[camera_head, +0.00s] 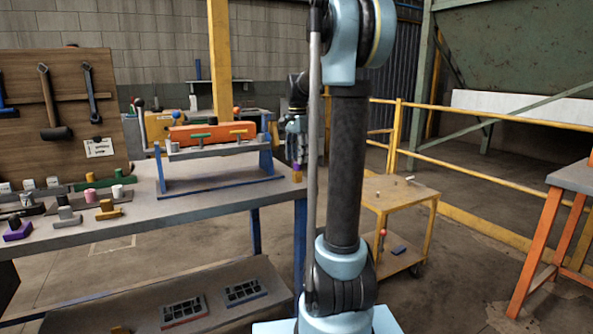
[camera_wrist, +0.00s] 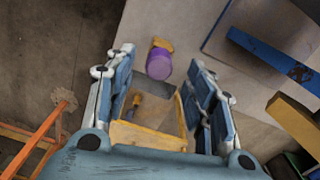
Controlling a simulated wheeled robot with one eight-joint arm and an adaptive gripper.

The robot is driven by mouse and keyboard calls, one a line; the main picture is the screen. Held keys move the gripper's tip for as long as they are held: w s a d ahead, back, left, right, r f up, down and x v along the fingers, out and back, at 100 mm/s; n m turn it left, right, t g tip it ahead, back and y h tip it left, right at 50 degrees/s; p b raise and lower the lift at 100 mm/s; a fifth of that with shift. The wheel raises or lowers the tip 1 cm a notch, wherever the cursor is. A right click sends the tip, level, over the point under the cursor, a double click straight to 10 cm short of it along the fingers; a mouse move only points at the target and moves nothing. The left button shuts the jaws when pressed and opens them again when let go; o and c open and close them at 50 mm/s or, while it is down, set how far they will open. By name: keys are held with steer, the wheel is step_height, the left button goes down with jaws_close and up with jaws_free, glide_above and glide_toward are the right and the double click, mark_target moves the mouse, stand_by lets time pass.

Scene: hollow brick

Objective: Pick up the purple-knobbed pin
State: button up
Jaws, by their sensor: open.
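The purple-knobbed pin (camera_wrist: 159,66) is at the table edge in the wrist view, with a purple knob and a yellow-orange part beside it. In the head view the purple-and-orange pin (camera_head: 297,168) shows small at the right end of the workbench. My gripper (camera_wrist: 160,60) is open, with one finger on each side of the pin and clear gaps between. In the head view my gripper (camera_head: 296,138) is just above the pin, pointing down, partly hidden by my arm. I cannot tell how far the fingertips are above the bench.
The workbench (camera_head: 225,202) carries a blue-legged rack (camera_head: 218,186) left of the pin. Several other knobbed pieces lie further left, including a purple-based one (camera_head: 17,231). A yellow cart (camera_head: 385,190) stands right of the bench, lower down. An orange-framed table (camera_head: 545,240) is at far right.

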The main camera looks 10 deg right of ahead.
steer(key=shift+f, duration=1.25)
steer(key=shift+c, duration=0.4)
jaws_close()
steer(key=shift+r, duration=0.15)
